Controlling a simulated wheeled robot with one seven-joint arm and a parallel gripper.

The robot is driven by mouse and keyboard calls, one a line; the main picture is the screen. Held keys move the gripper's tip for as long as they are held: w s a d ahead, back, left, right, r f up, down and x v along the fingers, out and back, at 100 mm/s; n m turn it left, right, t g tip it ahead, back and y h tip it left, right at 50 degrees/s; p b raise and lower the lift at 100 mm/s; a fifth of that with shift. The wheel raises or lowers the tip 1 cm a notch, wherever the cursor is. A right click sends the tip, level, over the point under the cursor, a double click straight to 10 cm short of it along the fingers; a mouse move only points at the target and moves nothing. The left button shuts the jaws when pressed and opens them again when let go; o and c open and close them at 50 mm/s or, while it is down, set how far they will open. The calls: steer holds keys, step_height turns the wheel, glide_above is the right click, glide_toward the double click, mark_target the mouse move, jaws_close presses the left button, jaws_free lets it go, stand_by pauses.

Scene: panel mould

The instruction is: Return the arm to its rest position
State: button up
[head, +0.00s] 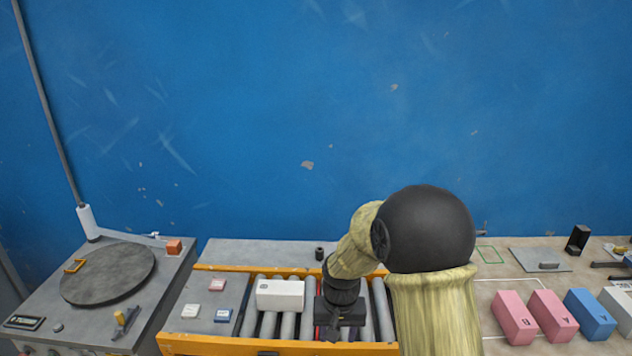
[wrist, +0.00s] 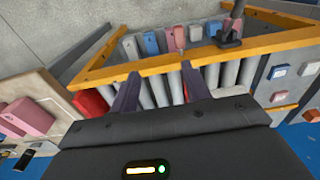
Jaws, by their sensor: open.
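My arm rises in the right middle of the head view and bends down to the left over the roller conveyor (head: 262,344). My gripper (head: 338,328) hangs above the rollers, just right of a white box (head: 280,295). In the wrist view my gripper (wrist: 158,84) shows two dark fingers spread apart with nothing between them. Beyond the fingers are the rollers and the orange conveyor frame (wrist: 155,66). The fingertips are partly hidden by the wrist in the head view.
A grey round turntable (head: 108,274) stands on the left bench. Small pink, white and blue blocks (head: 216,285) lie left of the rollers. Pink boxes (head: 514,318) and a blue box (head: 590,315) stand on the right bench. The blue wall (head: 250,120) behind is clear.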

steer(key=s+d+r+t, duration=0.1)
steer(key=s+d+r, duration=0.2)
steer(key=s+d, duration=0.2)
steer(key=s+d+r+t, duration=0.1)
steer(key=s+d+r, duration=0.2)
steer(key=s, duration=0.7)
steer(key=shift+d+r, duration=0.4)
steer(key=shift+d, duration=0.75)
